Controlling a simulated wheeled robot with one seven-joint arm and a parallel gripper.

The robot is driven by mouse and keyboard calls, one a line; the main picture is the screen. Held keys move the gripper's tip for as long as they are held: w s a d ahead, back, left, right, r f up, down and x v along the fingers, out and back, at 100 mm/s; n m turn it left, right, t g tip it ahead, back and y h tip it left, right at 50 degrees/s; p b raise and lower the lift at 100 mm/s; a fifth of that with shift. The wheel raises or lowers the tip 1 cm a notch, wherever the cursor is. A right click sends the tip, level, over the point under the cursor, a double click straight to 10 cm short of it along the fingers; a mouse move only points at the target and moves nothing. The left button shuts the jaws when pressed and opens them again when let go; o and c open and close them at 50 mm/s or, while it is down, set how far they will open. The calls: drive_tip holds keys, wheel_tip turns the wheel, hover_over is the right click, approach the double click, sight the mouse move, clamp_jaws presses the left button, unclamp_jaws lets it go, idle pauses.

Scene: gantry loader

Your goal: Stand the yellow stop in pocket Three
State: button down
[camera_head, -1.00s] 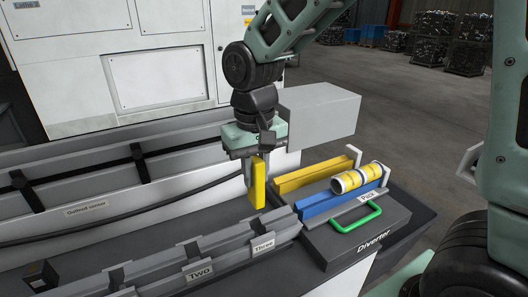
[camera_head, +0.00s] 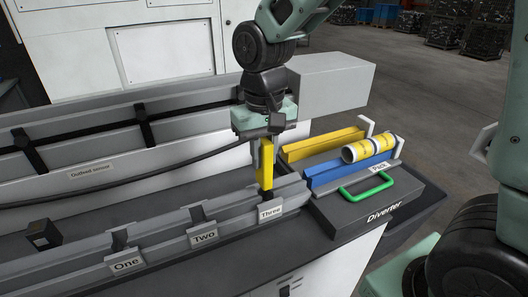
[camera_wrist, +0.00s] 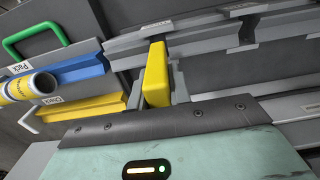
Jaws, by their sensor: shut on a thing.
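The yellow stop (camera_head: 266,160) is an upright yellow block. My gripper (camera_head: 262,148) is shut on it from above, and the wrist view shows the stop (camera_wrist: 157,72) between my two fingers. The stop's lower end is at the dark notch of pocket Three (camera_head: 266,194), just behind the "Three" label (camera_head: 270,211). I cannot tell whether its foot is inside the notch or just above it.
To the right stands the diverter box (camera_head: 375,205) with a green handle (camera_head: 367,188), a yellow rail (camera_head: 320,145) and a blue rail (camera_head: 335,172) carrying a yellow-and-white cylinder (camera_head: 368,149). A grey wall with a dark cable (camera_head: 150,178) runs behind the pockets.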

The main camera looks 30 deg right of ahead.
sight(264, 183)
drive_tip(key=shift+f, duration=0.1)
idle(0.3)
drive_tip(key=shift+f+b, duration=0.75)
drive_tip(key=shift+f, duration=0.25)
drive_tip(key=shift+f, duration=0.15)
drive_tip(key=shift+f+b, duration=0.75)
drive_tip(key=shift+f, duration=0.2)
drive_tip(key=shift+f+b, duration=0.75)
drive_tip(key=shift+f, duration=0.35)
drive_tip(key=shift+f, duration=0.35)
drive_tip(key=shift+s+f+b, duration=0.15)
drive_tip(key=shift+f+b, duration=0.05)
drive_tip(key=shift+b, duration=0.1)
